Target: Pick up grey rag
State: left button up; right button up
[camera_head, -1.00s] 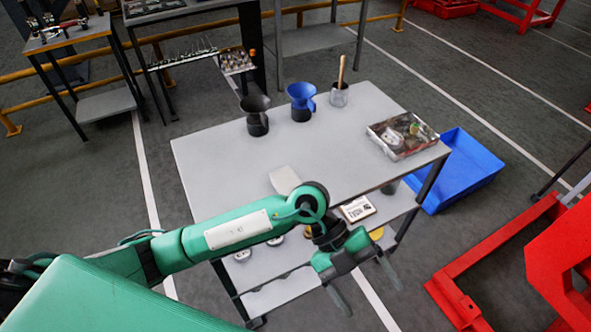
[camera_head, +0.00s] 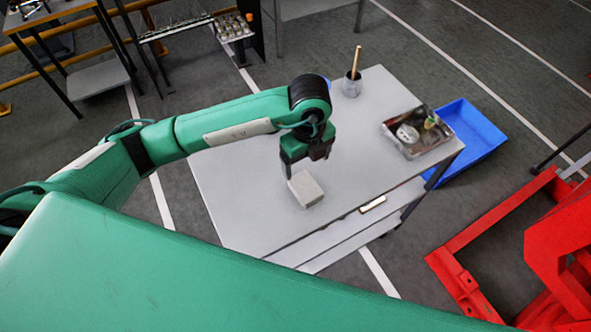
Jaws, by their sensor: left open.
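The grey rag (camera_head: 306,190) is a pale folded, block-like piece lying on the grey table top (camera_head: 235,205) near its front edge. My left gripper (camera_head: 307,168) is above the rag's far side, pointing down, open and empty. Its fingers overlap the rag's far edge in the picture; whether they touch it I cannot tell. My right gripper is not in view.
A red frame (camera_head: 465,290) stands at right.

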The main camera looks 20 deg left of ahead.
pick_arm(q)
jog(key=p, duration=0.2)
send_over(306, 186)
jog(key=f, duration=0.8)
jog(key=shift+s+a+f, duration=0.15)
jog(key=shift+s+f, duration=0.05)
jog(key=shift+s, duration=0.1)
jog(key=shift+f+p, duration=0.2)
jog(key=shift+p, duration=0.3)
jog(key=f+p, duration=0.2)
jog(key=f, duration=0.2)
jog(key=shift+w, duration=0.2)
jog(key=shift+f, duration=0.4)
jog(key=c, duration=1.1)
